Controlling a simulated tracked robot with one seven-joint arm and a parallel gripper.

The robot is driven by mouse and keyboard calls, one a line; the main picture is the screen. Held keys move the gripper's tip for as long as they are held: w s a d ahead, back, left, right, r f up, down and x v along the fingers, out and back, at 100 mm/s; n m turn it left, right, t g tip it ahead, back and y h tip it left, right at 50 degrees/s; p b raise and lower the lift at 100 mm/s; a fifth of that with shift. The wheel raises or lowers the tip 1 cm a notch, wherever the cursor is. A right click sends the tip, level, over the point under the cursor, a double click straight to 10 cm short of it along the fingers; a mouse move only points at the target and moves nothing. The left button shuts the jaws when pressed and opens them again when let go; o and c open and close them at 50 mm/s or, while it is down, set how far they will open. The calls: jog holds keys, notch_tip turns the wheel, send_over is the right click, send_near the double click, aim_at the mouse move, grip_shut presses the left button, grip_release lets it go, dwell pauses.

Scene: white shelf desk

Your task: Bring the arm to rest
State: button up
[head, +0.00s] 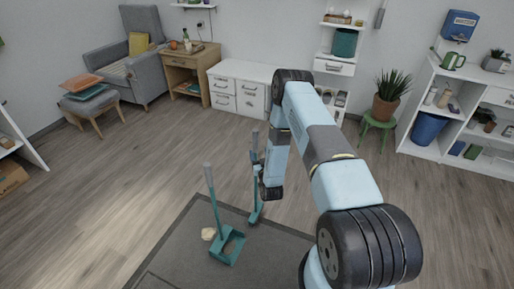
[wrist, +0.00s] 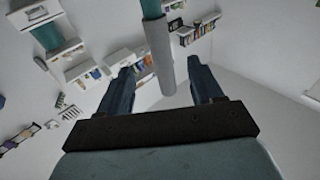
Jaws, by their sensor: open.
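My arm reaches out over the floor, and my gripper (head: 257,165) is low beside the upright handle of a teal brush (head: 256,213). In the wrist view my gripper (wrist: 161,78) is open, with its two dark fingers well apart. The brush's grey grip (wrist: 160,58) shows between the fingers there, with gaps on both sides. A teal dustpan (head: 229,245) with a tall grey-topped handle stands on a dark mat (head: 185,250), left of the brush. A small beige lump (head: 208,234) lies beside the dustpan.
A white drawer unit (head: 240,88) and a wooden cabinet (head: 187,70) stand along the back wall. A potted plant (head: 391,92) on a green stool and a white shelf desk (head: 465,120) are at the right. The wooden floor at left is mostly clear.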

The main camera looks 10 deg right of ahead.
jog(key=shift+s+f, duration=0.2)
jog(key=shift+s, duration=1.2)
jog(key=shift+s+f, duration=0.2)
jog(key=shift+s, duration=1.2)
jog(key=shift+r, duration=0.1)
